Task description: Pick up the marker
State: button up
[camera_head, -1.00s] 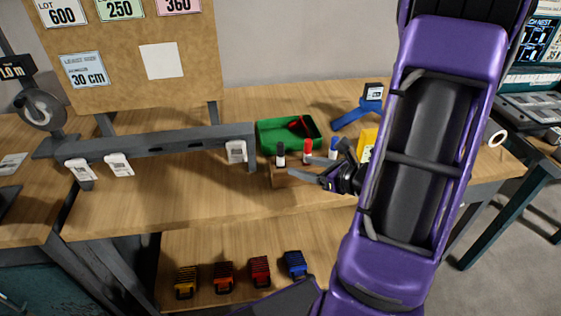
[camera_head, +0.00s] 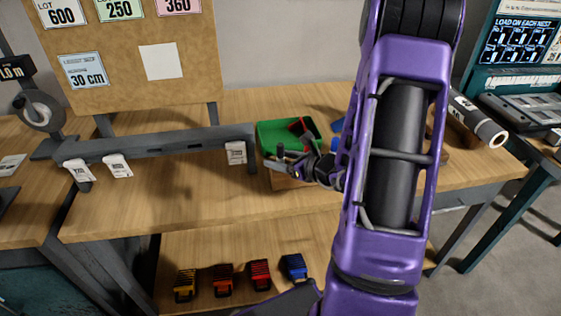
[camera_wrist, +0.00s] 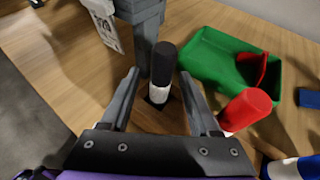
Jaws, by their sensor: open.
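A marker with a black cap and white body (camera_wrist: 162,72) stands upright in a wooden block (camera_head: 285,182). My gripper (camera_wrist: 160,78) is open, with one finger on each side of this marker. Gaps show between the fingers and the marker in the wrist view. In the head view my gripper (camera_head: 285,160) is at the block and partly covers the markers. A red-capped marker (camera_wrist: 246,108) stands just right of the right finger. A blue marker (camera_wrist: 292,168) is cut off at the lower right corner of the wrist view.
A green tray (camera_head: 268,128) with a red item in it lies behind the block. A grey bar with white tags (camera_head: 170,141) stands close on the left. A roll (camera_head: 478,118) lies at the right.

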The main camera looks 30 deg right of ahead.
aim_at(280, 144)
jog(key=shift+c, duration=0.2)
grip_shut()
jog(key=shift+r, duration=0.1)
notch_tip(280, 144, up, 10)
jog(key=shift+f+p, duration=0.1)
jog(key=shift+p, duration=1)
jog(key=c, duration=0.7)
grip_release()
grip_shut()
